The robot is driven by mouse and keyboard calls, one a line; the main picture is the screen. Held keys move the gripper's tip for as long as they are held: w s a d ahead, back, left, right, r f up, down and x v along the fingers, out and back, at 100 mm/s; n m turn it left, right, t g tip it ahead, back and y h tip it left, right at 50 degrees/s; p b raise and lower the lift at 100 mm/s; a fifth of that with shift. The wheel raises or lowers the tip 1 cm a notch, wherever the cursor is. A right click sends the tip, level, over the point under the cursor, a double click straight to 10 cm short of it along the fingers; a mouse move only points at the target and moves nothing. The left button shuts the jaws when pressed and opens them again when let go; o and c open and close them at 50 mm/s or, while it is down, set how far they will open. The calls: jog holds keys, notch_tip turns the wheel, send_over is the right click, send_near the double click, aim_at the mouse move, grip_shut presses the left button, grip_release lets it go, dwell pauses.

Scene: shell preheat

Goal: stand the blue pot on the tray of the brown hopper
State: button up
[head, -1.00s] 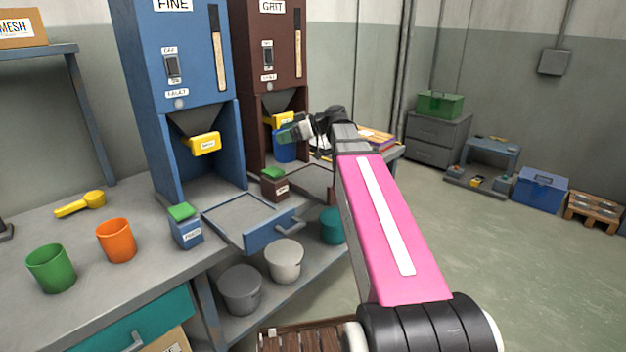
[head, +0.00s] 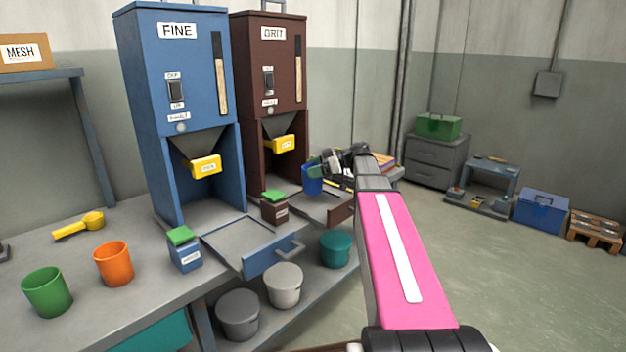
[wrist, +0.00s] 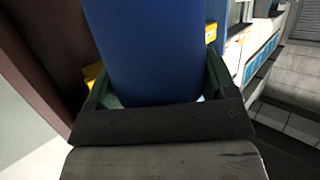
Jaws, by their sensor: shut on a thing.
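The blue pot (head: 312,181) is held in my gripper (head: 322,172), whose jaws are shut on it. In the wrist view the blue pot (wrist: 145,50) fills the space between the two fingers. The brown hopper (head: 270,90), labelled GRIT, stands at the back, with a yellow spout (head: 280,145). Its pulled-out tray (head: 315,207) lies in front of and below the spout. The pot appears upright over the rear part of this tray, right of the spout. I cannot tell whether its base touches the tray. My gripper hides part of the pot's right side.
The blue FINE hopper (head: 180,80) and its open tray (head: 240,240) stand to the left. A small brown box with a green top (head: 275,209) sits beside the brown tray. Orange (head: 114,264) and green (head: 47,292) pots stand on the bench at left.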

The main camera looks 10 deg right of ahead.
jog(key=shift+f, duration=1.9)
jog(key=o, duration=1.2)
jog(key=shift+f, duration=0.1)
jog(key=shift+o, duration=0.2)
jog(key=v, duration=1.2)
